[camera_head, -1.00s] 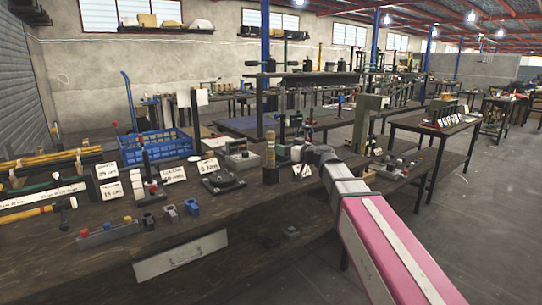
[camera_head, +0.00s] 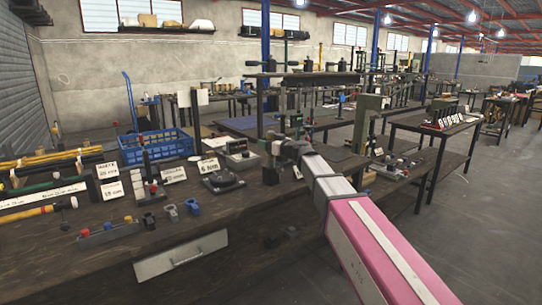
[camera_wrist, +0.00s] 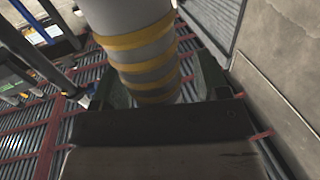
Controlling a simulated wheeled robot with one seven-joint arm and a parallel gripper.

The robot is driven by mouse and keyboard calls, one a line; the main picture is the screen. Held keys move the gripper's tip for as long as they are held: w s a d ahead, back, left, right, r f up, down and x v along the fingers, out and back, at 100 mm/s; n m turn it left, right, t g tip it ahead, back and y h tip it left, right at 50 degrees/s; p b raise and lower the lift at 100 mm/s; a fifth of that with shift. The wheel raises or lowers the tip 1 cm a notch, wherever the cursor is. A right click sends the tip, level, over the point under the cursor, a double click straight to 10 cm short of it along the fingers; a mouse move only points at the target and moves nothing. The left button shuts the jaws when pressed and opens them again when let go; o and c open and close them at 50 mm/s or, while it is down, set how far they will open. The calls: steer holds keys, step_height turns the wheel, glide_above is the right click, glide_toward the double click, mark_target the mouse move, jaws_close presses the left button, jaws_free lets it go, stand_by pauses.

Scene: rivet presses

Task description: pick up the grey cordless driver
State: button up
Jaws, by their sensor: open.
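A grey cylinder with several yellow bands (camera_wrist: 142,45) fills the upper middle of the wrist view, very close. It may be the body of the grey cordless driver; I cannot tell for sure. My gripper (camera_wrist: 162,82) is open, with one dark green finger on each side of the cylinder. Whether the fingers touch it is unclear. In the head view my gripper (camera_head: 274,148) is over the right part of the near bench, at the upright dark-based object (camera_head: 270,175). That object's upper part is mostly hidden by the gripper.
The near bench (camera_head: 120,262) holds a blue crate (camera_head: 156,147), white label cards (camera_head: 173,175), a black round fixture (camera_head: 222,181) and small blue and black blocks (camera_head: 171,213). A control box (camera_head: 240,155) stands just left of my gripper. Open floor lies right.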

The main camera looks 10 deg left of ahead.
steer(key=c, duration=1.2)
